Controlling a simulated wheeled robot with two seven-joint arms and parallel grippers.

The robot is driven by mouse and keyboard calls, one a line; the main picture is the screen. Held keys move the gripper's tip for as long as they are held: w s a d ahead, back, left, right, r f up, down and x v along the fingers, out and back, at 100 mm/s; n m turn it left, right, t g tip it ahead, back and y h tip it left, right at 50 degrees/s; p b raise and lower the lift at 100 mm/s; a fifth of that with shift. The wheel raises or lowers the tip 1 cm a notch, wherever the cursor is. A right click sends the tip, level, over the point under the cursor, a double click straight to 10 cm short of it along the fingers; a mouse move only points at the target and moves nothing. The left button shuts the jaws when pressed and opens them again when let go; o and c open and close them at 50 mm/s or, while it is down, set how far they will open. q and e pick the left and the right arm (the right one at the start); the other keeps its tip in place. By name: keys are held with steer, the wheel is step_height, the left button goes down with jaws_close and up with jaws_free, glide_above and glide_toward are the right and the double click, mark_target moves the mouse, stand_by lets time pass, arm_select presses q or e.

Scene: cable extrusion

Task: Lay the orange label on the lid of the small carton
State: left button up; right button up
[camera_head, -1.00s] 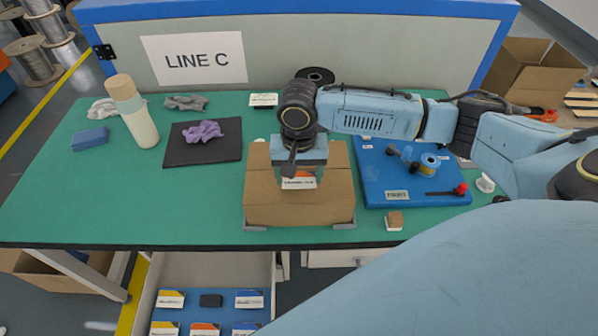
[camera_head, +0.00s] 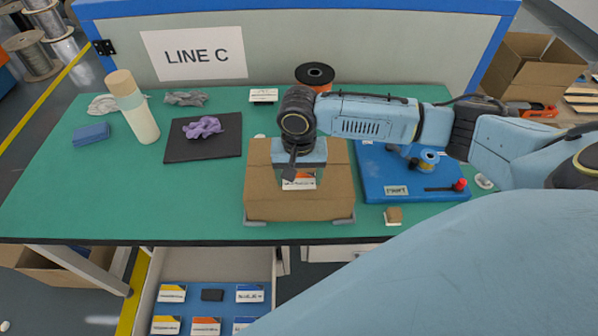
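The small carton (camera_head: 262,204) is a closed brown box standing at the front middle of the green table. My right gripper (camera_head: 301,176) points down over its lid. The orange label (camera_head: 299,184), white with an orange band, is between the fingers, which appear shut on it by its sides. It is over the middle of the lid. I cannot tell whether its underside touches the lid. My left gripper is not in view.
Grey corner brackets (camera_head: 256,223) sit at the carton's front. A blue board (camera_head: 432,194) with a spool and small parts is to the right. A black mat (camera_head: 186,153) with a purple cloth, and a bottle (camera_head: 138,115), are left. A drawer (camera_head: 227,258) below holds several labels.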

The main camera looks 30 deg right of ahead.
steer(key=o, duration=0.5)
step_height(320, 180, up, 14)
steer(key=shift+f+p, duration=0.25)
steer(key=shift+p, duration=0.85)
steer(key=shift+a+f, duration=0.1)
